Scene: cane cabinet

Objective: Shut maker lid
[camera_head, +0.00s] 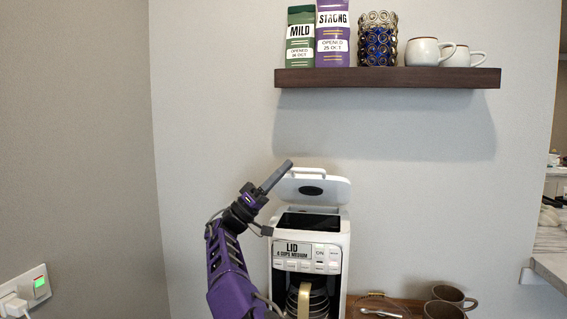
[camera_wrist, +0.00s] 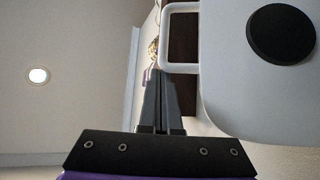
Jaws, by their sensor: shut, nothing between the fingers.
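The white coffee maker (camera_head: 311,255) stands against the wall in the head view, with a label reading LID on its front. Its lid (camera_head: 320,188) is raised, tilted open at the back, with a dark oval on its underside. The dark opening of the maker shows below it. My gripper (camera_head: 289,163) is shut and empty, with its fingertips at the upper left of the lid. In the wrist view the closed fingers (camera_wrist: 160,75) point up beside the white lid (camera_wrist: 236,95) and its round black disc. I cannot tell whether they touch it.
A dark shelf (camera_head: 388,78) above holds a green bag (camera_head: 300,36), a purple bag (camera_head: 332,32), a patterned canister (camera_head: 377,40) and white cups (camera_head: 426,52). Brown mugs (camera_head: 446,301) stand at the lower right. A wall socket (camera_head: 25,292) is at the lower left.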

